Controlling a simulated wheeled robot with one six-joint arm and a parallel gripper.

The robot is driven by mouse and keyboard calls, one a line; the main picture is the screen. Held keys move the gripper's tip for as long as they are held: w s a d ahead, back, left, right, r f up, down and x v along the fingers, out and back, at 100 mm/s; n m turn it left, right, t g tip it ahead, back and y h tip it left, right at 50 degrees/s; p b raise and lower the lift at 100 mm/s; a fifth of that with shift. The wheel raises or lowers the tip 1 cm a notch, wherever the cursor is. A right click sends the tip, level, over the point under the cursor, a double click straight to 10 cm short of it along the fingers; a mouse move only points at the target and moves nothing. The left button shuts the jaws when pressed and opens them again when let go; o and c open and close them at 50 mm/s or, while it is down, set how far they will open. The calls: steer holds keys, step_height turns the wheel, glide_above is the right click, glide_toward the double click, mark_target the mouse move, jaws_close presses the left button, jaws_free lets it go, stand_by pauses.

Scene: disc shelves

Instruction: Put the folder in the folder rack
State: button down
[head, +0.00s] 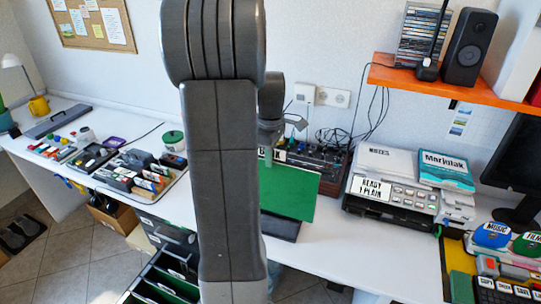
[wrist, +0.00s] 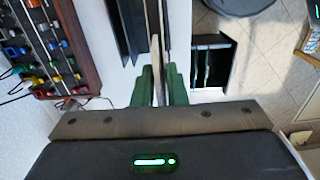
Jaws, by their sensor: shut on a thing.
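A green folder (head: 290,193) hangs below my gripper (head: 268,157) in the head view, over the desk. In the wrist view my gripper (wrist: 158,88) has its green fingers closed on the folder (wrist: 156,62), which shows edge-on as a thin pale strip. A black upright-panelled thing, which looks like the folder rack (head: 283,228), stands behind and below the folder in the head view, mostly hidden. Its dark panels (wrist: 129,35) show beside the folder in the wrist view. I cannot tell whether the folder touches it.
A mixer-like panel (head: 322,165) stands behind the folder. A printer (head: 390,200) stands to the right. An open drawer (head: 165,285) with green hanging files is at lower left; it also shows in the wrist view (wrist: 210,62).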

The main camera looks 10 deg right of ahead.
steer(key=shift+f, duration=0.3)
steer(key=c, duration=1.5)
jaws_free()
steer(key=shift+o, duration=0.2)
step_height(320, 180, up, 13)
steer(key=shift+r, duration=0.15)
